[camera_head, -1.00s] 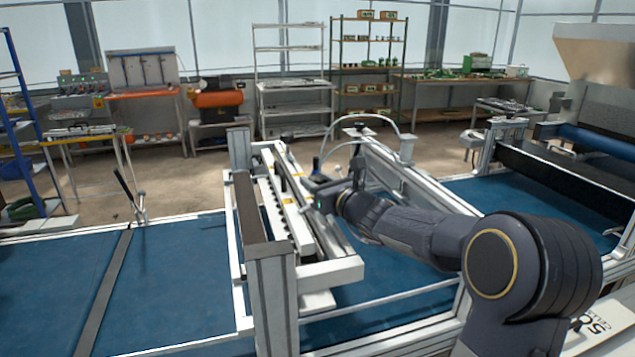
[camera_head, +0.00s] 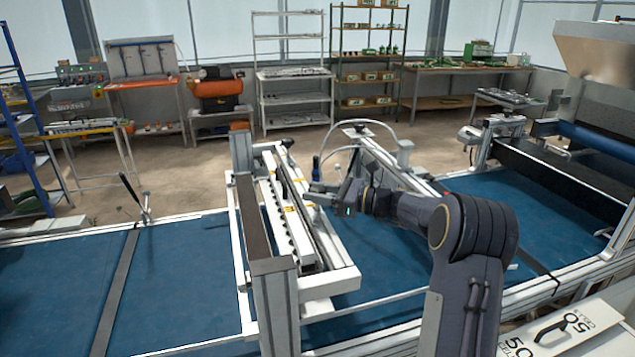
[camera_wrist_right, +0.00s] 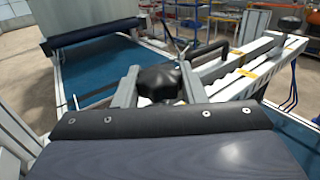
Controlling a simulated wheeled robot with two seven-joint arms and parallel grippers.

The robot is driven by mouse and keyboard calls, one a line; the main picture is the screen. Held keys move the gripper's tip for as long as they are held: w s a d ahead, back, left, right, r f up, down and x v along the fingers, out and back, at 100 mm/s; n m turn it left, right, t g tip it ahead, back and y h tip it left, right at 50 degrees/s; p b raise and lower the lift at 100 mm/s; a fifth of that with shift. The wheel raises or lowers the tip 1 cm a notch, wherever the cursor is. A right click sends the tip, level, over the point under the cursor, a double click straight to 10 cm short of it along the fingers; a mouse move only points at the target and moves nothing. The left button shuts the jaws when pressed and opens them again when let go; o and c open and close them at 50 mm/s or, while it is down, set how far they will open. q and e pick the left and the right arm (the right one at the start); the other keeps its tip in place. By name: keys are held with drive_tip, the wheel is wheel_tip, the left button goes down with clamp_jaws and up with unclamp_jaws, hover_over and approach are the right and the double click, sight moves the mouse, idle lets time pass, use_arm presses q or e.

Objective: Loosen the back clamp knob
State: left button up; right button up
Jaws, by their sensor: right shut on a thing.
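My right gripper (camera_head: 322,192) is at the right side of the white seeder bar (camera_head: 318,238), around the middle of its length. In the right wrist view, its two grey fingers (camera_wrist_right: 160,88) are closed on both sides of a dark rounded clamp knob (camera_wrist_right: 160,78). The knob sits between the fingertips; its lower part is hidden by the gripper body. In the head view the gripper hides the held knob. A black upright handle (camera_head: 282,189) stands on the bar; a black handle also shows beyond the fingers in the wrist view (camera_wrist_right: 208,53). My left gripper is not in view.
The metal frame post (camera_head: 272,300) stands left of the bar. A curved pale hose or rail (camera_head: 360,124) arches behind my gripper. The blue conveyor belt (camera_head: 175,270) runs underneath, and its left part is clear. A hopper (camera_head: 600,50) stands at the right.

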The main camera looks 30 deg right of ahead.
drive_tip(key=shift+n+g+y+p, duration=2.15)
drive_tip(key=shift+g+p, duration=0.35)
drive_tip(key=shift+g, duration=0.3)
drive_tip(key=o, duration=1)
drive_tip(key=shift+d, duration=0.15)
drive_tip(key=b+v, duration=0.1)
drive_tip(key=v, duration=0.6)
drive_tip(key=shift+s+d+b, duration=0.2)
drive_tip(key=shift+d+b, duration=0.05)
drive_tip(key=shift+b, duration=0.15)
